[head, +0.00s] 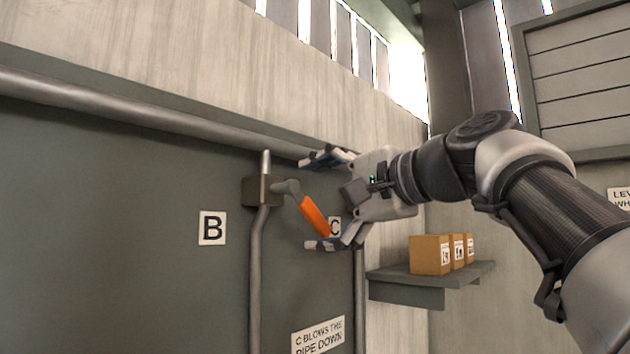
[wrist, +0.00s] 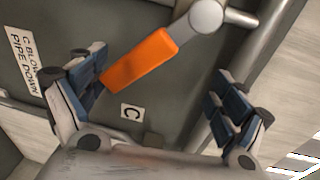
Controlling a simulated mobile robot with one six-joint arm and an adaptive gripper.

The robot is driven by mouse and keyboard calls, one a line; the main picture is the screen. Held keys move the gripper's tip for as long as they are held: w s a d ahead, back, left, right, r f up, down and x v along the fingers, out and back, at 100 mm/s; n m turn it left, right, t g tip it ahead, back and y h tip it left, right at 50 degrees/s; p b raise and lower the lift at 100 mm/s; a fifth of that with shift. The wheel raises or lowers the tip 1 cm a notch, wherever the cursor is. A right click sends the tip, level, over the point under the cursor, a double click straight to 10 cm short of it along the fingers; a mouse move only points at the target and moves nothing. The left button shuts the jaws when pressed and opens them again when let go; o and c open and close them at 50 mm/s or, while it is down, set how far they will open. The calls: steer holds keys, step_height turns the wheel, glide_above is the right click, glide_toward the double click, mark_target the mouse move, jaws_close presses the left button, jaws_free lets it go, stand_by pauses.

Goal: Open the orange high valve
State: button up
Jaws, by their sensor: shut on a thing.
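The orange valve handle (head: 313,216) slants down and right from its grey pivot on a box (head: 262,190) on the dark wall. It also shows in the wrist view (wrist: 139,59). My gripper (head: 325,202) reaches in from the right and is shut on the handle, though its fingers stand wide apart. The handle's free end lies at the lower finger, which is the left finger in the wrist view. The upper finger is beside the horizontal pipe, and I see no contact between it and the handle.
A thick horizontal pipe (head: 140,117) runs along the wall above. Label B (head: 212,228) is left of the valve; label C (head: 335,227) is behind my gripper. A shelf (head: 390,274) with orange-brown boxes (head: 431,254) stands at lower right. A sign (head: 318,337) is below.

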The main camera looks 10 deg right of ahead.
steer(key=s+r, duration=0.2)
steer(key=s, duration=0.6)
steer(key=w+d+f+v, duration=0.1)
steer(key=d+v, duration=0.1)
steer(key=v, duration=1.1)
steer(key=shift+s+d+f, duration=0.2)
steer(key=shift+d+f, duration=0.25)
steer(key=shift+d, duration=0.05)
stand_by(0.7)
